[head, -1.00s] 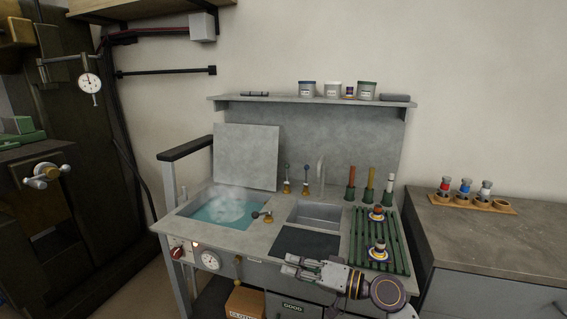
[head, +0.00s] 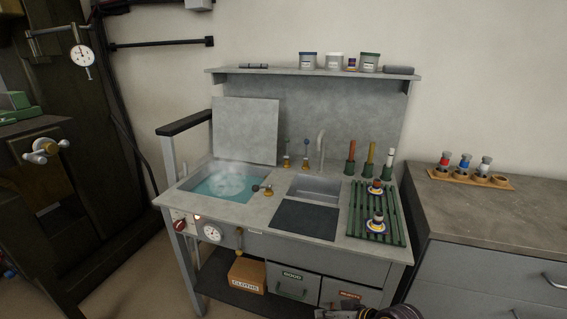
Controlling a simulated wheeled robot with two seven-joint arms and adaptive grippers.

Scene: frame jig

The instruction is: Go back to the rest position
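My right gripper (head: 328,314) is only just in view at the bottom edge, in front of the workbench (head: 262,226) and below its worktop. Most of it is cut off by the frame, so its fingers cannot be judged. I see nothing held in it. My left gripper is not in view.
The workbench has a steaming water basin (head: 226,186), a sink (head: 314,187) and a green slatted rack (head: 358,212) holding two small parts. Drawers and a cloths box (head: 247,276) sit below. A grey cabinet (head: 490,222) stands at right. The floor at left is clear.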

